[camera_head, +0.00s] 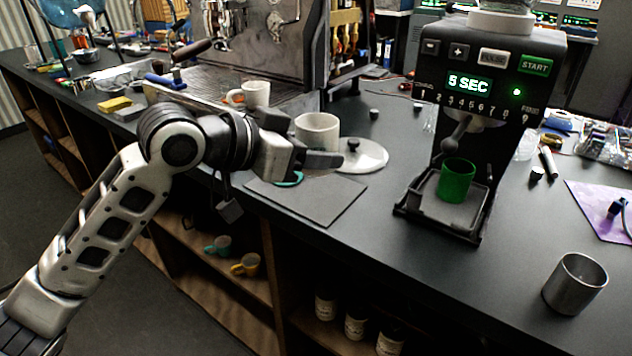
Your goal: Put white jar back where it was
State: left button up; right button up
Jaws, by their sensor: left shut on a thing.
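The white jar (317,128) is at the middle of the counter, beside a dark square mat (325,202). My left gripper (325,160) reaches in from the left and is shut on the white jar. Its fingers hide the lower part of the jar, so I cannot tell whether the jar touches the counter. A pale round lid with a dark knob (372,157) lies just right of the jar. My right gripper is not in view.
A grinder (495,70) with a green cup (456,182) stands to the right. A metal cup (575,284) is near the front right edge. An espresso machine (270,40) and a white mug (254,94) are behind. Shelves below hold cups.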

pick_arm(q)
send_over(315, 195)
notch_tip(315, 195, down, 6)
jog(key=shift+s+d, duration=0.1)
jog(key=shift+f, duration=1.6)
jog(key=shift+f, duration=0.15)
jog(key=o, duration=1.1)
